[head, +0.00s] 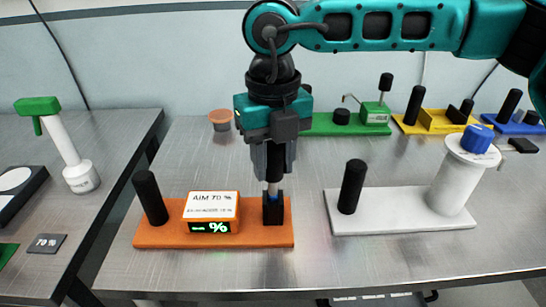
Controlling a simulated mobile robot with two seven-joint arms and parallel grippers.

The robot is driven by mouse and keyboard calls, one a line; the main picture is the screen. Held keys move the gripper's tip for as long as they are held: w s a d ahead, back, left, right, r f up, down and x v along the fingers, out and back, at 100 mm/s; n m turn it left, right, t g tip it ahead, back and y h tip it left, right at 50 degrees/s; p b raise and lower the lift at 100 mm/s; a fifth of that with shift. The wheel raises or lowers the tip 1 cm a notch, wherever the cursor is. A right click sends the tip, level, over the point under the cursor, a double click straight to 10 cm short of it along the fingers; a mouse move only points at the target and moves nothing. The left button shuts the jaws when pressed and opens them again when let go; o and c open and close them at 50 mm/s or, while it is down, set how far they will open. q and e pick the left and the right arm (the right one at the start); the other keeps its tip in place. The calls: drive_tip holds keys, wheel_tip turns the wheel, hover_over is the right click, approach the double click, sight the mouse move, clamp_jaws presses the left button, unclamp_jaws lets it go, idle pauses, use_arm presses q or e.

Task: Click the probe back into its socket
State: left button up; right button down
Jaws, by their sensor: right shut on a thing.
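My right gripper (273,176) points straight down and is shut on the probe (272,188). Only a short pale, metallic piece of the probe shows below the fingers; its upper part is hidden by the gripper. The probe is upright, over the black socket (273,211) at the right end of the orange base (175,236). Its lower end meets the socket's top in this view; I cannot tell how deep it sits. A box (210,212) on the same base has a white label reading "AIM 70 %" and a lit green display. My left gripper is not in view.
A black post (150,197) stands at the orange base's left end. A white base (400,222) with a black post and a blue-capped white cylinder (462,180) stands to the right. Green, yellow and blue modules line the back. Bare table lies between the orange and white bases.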

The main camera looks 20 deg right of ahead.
sight(273, 144)
drive_tip(key=shift+f+b, duration=2.05)
drive_tip(key=shift+f, duration=0.1)
idle(0.7)
drive_tip(key=c, duration=0.7)
unclamp_jaws()
drive_tip(key=shift+o, duration=0.4)
drive_tip(key=o, duration=0.5)
drive_tip(key=shift+r, duration=0.15)
drive_tip(key=shift+r+p, duration=2.5)
drive_tip(key=shift+r, duration=1.9)
